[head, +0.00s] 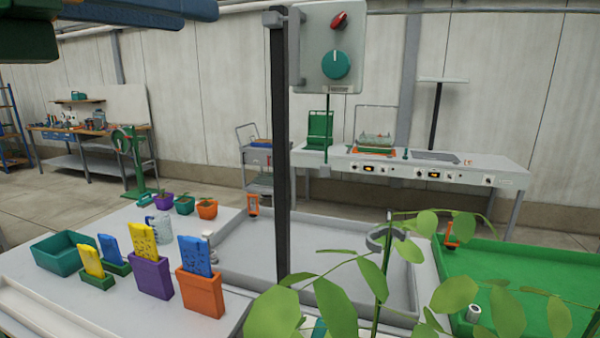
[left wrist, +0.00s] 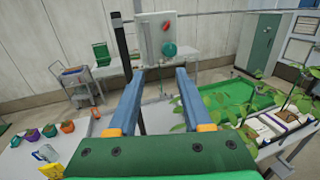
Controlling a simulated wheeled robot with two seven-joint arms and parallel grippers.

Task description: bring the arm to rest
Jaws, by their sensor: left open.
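My left gripper (head: 185,10) shows at the top left edge of the head view, partly cut off, with a green body and blue fingers. In the left wrist view its two blue fingers (left wrist: 159,76) are spread apart with nothing held between them. A grey control box (head: 354,70) with a teal dial (head: 336,65) and a red knob (head: 339,20) is mounted on a dark post (head: 281,150). The box also shows beyond the fingertips in the left wrist view (left wrist: 150,40), apart from them as far as I can tell. My right gripper is not in view.
A white table (head: 115,235) holds seed packets in coloured boxes, small pots and a teal bin (head: 62,252). A grey tray (head: 335,250) and a green tray (head: 560,275) lie to the right. Leafy plants (head: 375,285) rise in front. A bench (head: 450,170) stands behind.

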